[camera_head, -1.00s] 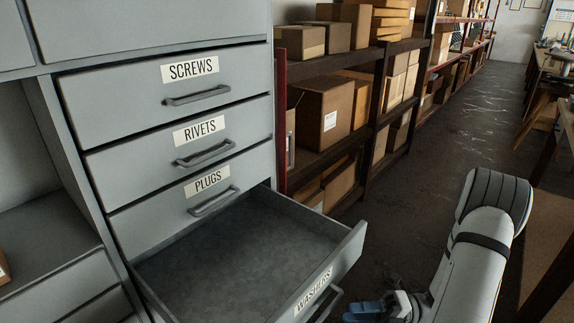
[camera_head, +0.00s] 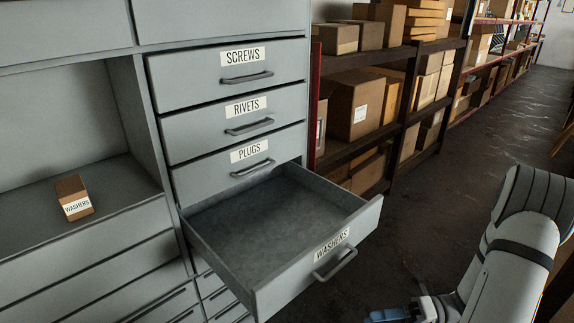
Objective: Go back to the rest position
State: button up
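My gripper (camera_head: 388,315) shows at the bottom edge, right of the open drawer, as blue finger parts cut off by the frame. Its fingertips are not clear enough to tell whether it is open or shut. My arm rises from there to the lower right. The washers drawer (camera_head: 318,262) stands pulled out, and its inside looks empty.
The screws drawer (camera_head: 200,77), rivets drawer (camera_head: 200,131) and plugs drawer (camera_head: 205,176) are shut above the open one. Shelving (camera_head: 345,155) with cardboard boxes stands behind at the right. The dark floor (camera_head: 455,145) is clear along the aisle.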

jog(key=s+a+r+n+t+h+p, duration=0.2)
jog(key=r+n+h+p, duration=0.3)
jog(key=r+n+h, duration=0.4)
jog(key=s+a+r+n+t+h+p, duration=0.1)
jog(key=s+a+r+n+h+p, duration=0.2)
jog(key=r+n+h, duration=0.6)
notch_tip(320, 180, up, 7)
jog(key=n+p, duration=0.2)
jog(key=n, duration=1.2)
jog(key=shift+s+f+t, duration=0.15)
jog(key=shift+t, duration=0.25)
